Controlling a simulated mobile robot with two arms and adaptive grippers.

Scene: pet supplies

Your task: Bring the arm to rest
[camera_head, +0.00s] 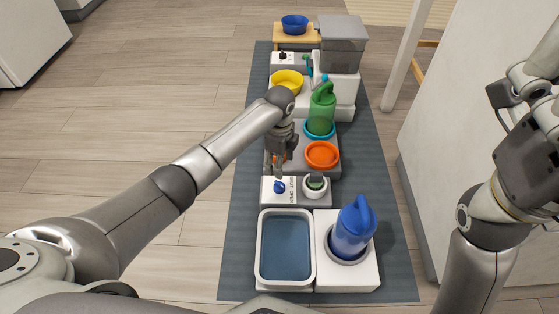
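My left arm reaches in from the left over the row of pet supplies. Its gripper (275,172) points down above the grey tray, just behind the white panel (300,193) with a blue knob (279,187). I see nothing clearly held in it, but whether its fingers are open or shut is too small to tell. An orange item behind the fingers is partly hidden. My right arm is folded up at the right edge, off the mat; I cannot make out its fingertips.
A blue-grey mat (236,245) carries a water basin (262,250), blue jug (353,230), orange bowl (321,155), green jug (322,108) and yellow bowl (287,82). A grey bin (342,58) and blue bowl (294,24) stand at the back. The wooden floor left is clear; a white cabinet (440,130) stands right.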

